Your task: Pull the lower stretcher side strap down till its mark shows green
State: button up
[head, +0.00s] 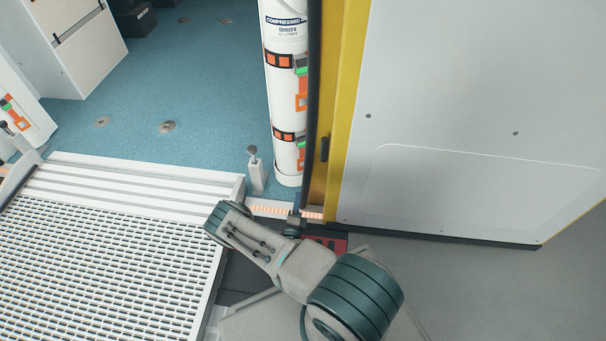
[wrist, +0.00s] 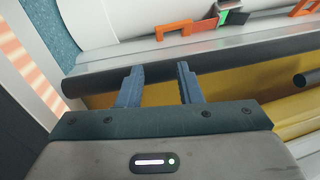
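No stretcher shows clearly in either view. A white upright cylinder (head: 284,100) marked COMPRESSED stands in the doorway. An upper dark band with orange squares (head: 280,61) and a lower one (head: 288,137) cross it, each with a green piece at its right. I cannot tell whether one of these is the task's strap. In the wrist view an orange bracket (wrist: 185,29) sits beside a green-and-black piece (wrist: 235,15), beyond my fingertips. My gripper (wrist: 158,70) is open, with its two fingers apart and nothing held. Its tips are near a dark rounded edge strip (wrist: 225,54).
A yellow door frame (head: 348,90) and a large white panel (head: 470,110) stand at the right. A slatted ramp (head: 110,255) lies at the lower left. A short post with a knob (head: 255,172) stands by the ramp's corner. The blue floor (head: 190,75) inside is mostly clear.

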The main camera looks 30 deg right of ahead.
jog(key=b+x, duration=0.4)
jog(key=x, duration=0.8)
grip_shut()
